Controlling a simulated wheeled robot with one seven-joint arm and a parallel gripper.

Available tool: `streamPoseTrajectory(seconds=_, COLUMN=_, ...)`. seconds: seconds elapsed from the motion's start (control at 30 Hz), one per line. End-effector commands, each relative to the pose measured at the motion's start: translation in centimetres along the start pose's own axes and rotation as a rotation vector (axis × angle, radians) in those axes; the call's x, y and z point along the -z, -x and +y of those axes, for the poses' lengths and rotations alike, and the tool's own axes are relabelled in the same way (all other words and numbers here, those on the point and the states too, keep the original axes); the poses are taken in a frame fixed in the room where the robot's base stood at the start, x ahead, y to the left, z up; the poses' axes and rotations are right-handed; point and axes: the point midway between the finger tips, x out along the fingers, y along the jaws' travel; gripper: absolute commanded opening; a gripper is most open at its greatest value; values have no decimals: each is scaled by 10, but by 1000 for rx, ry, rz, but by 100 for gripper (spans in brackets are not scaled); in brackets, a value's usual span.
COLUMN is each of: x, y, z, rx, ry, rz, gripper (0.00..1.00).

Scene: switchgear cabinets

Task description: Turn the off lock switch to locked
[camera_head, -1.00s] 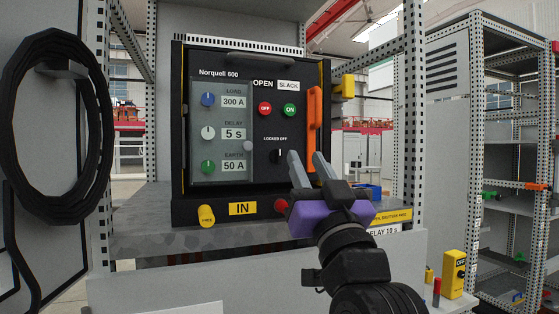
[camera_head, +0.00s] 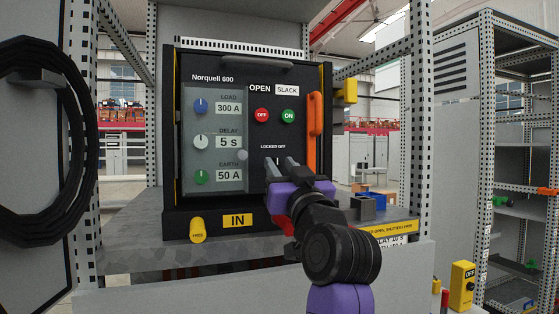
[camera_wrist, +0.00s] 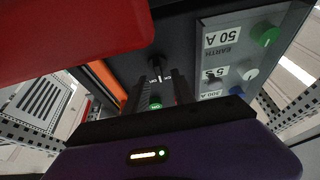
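The lock switch is a small black knob under the "LOCKED OFF" label (camera_head: 273,147) on the dark Norquell 600 front panel. In the wrist view the knob (camera_wrist: 156,65) shows a pale mark and lies between the tips of my two fingers. My gripper (camera_head: 279,161) is open in front of it, one finger on each side; it also shows in the wrist view (camera_wrist: 160,77). I cannot tell whether the fingers touch the knob. In the head view the fingers partly hide the knob, and its exact angle is unclear.
The red OFF button (camera_head: 261,115) and green ON button (camera_head: 288,116) sit above. An orange handle (camera_head: 314,130) stands right of the switch. A dial plate (camera_head: 215,184) is at left. A large red part (camera_wrist: 70,40) is close to the wrist camera.

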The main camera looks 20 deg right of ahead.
Motion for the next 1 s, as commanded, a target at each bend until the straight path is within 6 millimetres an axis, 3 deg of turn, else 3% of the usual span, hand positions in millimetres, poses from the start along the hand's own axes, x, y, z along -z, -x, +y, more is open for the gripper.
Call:
streamPoseTrajectory(seconds=0.13, x=1, y=-10, z=0, rx=0, ry=-1, rz=2, gripper=31)
streamPoseTrajectory(seconds=0.4, x=0, y=-12, z=0, rx=0, ry=0, rz=2, gripper=31)
streamPoseTrajectory(seconds=0.43, x=0, y=-12, z=0, rx=0, ry=0, rz=2, gripper=29)
streamPoseTrajectory(seconds=0.6, x=0, y=-12, z=0, rx=0, ry=0, rz=2, gripper=0)
streamPoseTrajectory(seconds=1.0, x=0, y=-12, z=0, rx=-9, ry=-24, rz=1, gripper=0)
